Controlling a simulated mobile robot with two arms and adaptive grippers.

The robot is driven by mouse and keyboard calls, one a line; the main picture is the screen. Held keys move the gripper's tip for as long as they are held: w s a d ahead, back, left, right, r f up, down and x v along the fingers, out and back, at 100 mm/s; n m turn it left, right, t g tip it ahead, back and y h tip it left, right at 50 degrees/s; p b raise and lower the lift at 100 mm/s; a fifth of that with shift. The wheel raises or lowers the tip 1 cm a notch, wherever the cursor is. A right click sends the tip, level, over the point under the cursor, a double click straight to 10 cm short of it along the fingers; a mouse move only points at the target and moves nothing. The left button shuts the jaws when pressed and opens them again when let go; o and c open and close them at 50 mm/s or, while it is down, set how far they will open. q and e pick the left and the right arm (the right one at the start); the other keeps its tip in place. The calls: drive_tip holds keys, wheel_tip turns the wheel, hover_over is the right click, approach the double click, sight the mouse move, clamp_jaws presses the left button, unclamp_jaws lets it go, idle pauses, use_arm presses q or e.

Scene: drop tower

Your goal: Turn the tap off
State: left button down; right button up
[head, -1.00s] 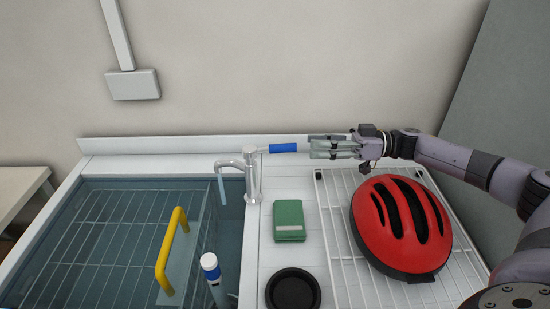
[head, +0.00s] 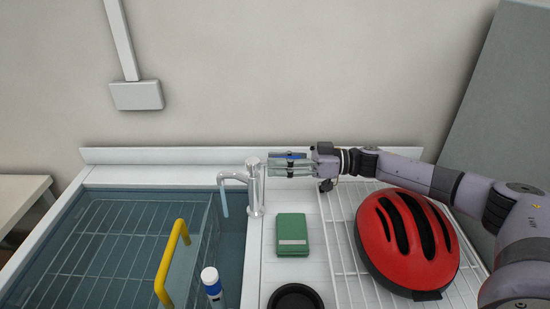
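The chrome tap (head: 254,190) stands at the right edge of the sink, with its spout to the left. A pale blue stream of water (head: 224,200) hangs from the spout. The tap's lever, with a blue grip (head: 291,156), points right from the top of the tap. My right gripper (head: 278,167) comes in from the right, its fingers alongside the lever and their tips close to the tap body. The fingers look apart and partly cover the lever; contact is unclear. My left gripper is not in view.
The sink (head: 120,200) at left holds a wire rack, a yellow handle (head: 172,262) and a blue-capped tube (head: 212,286). On the counter are a green pad (head: 292,232), a black dish (head: 295,299) and a red helmet (head: 385,240) on a white rack (head: 340,240).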

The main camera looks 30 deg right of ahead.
drive_tip(key=shift+w+a, duration=0.25)
drive_tip(key=shift+a, duration=0.3)
clamp_jaws()
idle(0.6)
